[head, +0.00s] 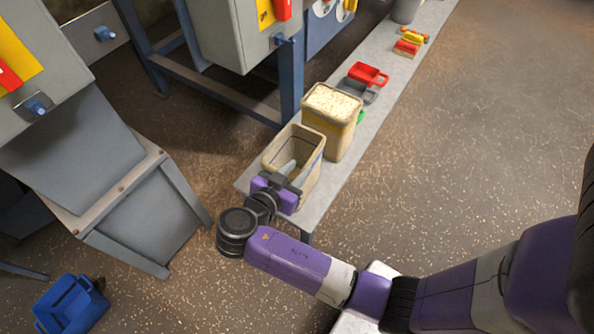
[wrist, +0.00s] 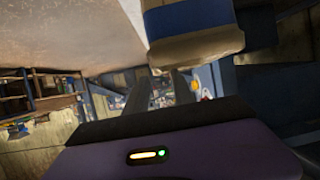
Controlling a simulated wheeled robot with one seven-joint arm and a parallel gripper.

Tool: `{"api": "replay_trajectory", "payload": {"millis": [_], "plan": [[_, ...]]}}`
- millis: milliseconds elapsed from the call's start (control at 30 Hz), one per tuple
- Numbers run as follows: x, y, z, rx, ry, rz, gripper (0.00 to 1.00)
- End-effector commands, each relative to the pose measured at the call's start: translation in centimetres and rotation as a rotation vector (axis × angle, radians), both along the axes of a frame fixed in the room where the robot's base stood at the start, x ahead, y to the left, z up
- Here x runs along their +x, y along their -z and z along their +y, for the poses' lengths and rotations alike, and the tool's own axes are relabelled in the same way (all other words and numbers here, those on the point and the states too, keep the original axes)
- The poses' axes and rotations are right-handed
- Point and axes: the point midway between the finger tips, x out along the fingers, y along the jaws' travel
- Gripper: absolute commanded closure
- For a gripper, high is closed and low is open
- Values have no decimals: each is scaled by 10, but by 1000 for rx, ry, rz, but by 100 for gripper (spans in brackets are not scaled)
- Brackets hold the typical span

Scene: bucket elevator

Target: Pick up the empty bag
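The empty bag (head: 272,158) is beige, open-topped and upright on the near end of the bench, with a dark hollow inside. My gripper (head: 287,168) is at its near side in the head view, with a grey finger showing over the opening. In the wrist view, the fingers (wrist: 160,85) stand apart with a gap between them. A beige rim with a blue band, apparently the bag (wrist: 195,45), is close to the fingertips. I see no bag wall clearly between the fingers, and contact is unclear.
A full bag (head: 343,133) of pale pellets stands right behind the empty one. The narrow grey bench (head: 385,82) also holds a red scoop (head: 368,74) and a grey one. Blue-legged machinery (head: 290,85) stands at left. Floor at right is clear.

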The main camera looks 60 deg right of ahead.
Motion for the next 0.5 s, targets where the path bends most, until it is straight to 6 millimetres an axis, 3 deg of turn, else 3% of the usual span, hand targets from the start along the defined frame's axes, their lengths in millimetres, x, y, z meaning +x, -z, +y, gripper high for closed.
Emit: {"api": "replay_trajectory", "payload": {"millis": [500], "plan": [[0, 21, -47, -4, 17, -4, 70]]}}
